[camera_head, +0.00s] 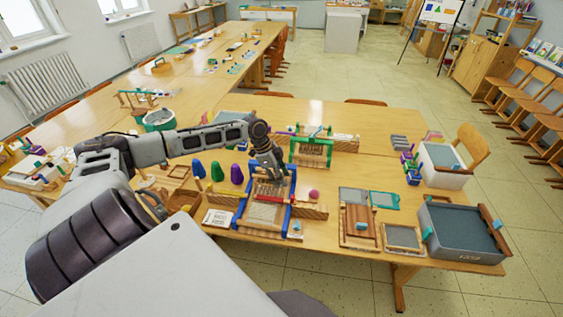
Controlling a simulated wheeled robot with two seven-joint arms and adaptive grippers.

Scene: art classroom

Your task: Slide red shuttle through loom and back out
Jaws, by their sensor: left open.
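A small loom with blue side posts (240,208) stands near the front edge of the table, with pale warp threads across its lower half. A red piece (268,190), which looks like the red shuttle, lies across the upper part of this loom. My left arm reaches in from the left, and my left gripper (274,179) points down just above the red piece, open. I cannot tell whether the fingers touch it. The gripper hides part of the loom's back. My right gripper is not in view.
A green-framed loom (312,150) stands behind. Green, blue and purple cones (218,172) are to the left, and a pink ball (314,194) is to the right. Wooden frames (359,226) and a grey tub (462,232) fill the right side. The table's back middle is mostly clear.

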